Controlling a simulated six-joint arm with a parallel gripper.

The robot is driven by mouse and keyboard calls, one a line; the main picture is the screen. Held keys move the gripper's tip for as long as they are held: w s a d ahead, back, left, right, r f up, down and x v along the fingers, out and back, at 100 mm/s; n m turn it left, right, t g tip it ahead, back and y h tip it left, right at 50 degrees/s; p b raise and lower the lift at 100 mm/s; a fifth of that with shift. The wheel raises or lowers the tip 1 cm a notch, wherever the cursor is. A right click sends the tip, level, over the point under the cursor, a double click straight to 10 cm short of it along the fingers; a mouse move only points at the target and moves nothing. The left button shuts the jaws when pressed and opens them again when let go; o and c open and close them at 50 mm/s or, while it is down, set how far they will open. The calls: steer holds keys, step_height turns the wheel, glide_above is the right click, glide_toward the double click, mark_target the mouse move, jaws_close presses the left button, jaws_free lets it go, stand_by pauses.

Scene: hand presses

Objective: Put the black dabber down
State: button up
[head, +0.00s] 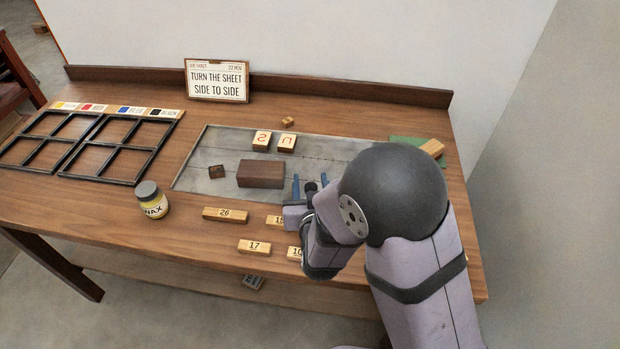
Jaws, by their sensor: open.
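My gripper (310,180) is over the front right part of the grey metal plate, its two blue fingers apart. A small dark rounded knob (311,187) shows between the fingers; it looks like the top of the black dabber, but I cannot be sure. Its lower part is hidden by my gripper, so I cannot tell what it rests on. Two black racks (91,146) with square compartments stand at the left. Colour labels, one of them black (162,113), lie along their back edge.
The grey plate (220,146) bears a brown block (261,174), a small dark block (216,171) and two letter blocks (262,141). A wax jar (151,199) and numbered wooden blocks (225,214) stand in front. A sign (217,80) stands behind. My arm hides the right side.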

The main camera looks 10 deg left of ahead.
mark_target(311, 184)
steer(key=v, duration=0.4)
steer(key=shift+r+p, duration=0.1)
steer(key=shift+p, duration=0.3)
steer(key=shift+s+d, duration=0.15)
steer(key=shift+s, duration=0.45)
steer(key=shift+r+p, duration=0.15)
steer(key=shift+p, duration=0.2)
steer(key=shift+w+d+r+g+p, duration=0.15)
steer(key=shift+w+r+g+p, duration=0.15)
steer(key=shift+r+p, duration=0.25)
steer(key=s+d+r+m+g+h+p, duration=0.2)
steer(key=s+d+g+p, duration=0.6)
steer(key=s+d+g, duration=0.5)
steer(key=s+d+r+h, duration=0.1)
steer(key=s+d+r, duration=0.1)
steer(key=s+d, duration=0.3)
steer(key=shift+s+d+g, duration=0.2)
steer(key=shift+d+g, duration=0.1)
steer(key=shift+d, duration=1.7)
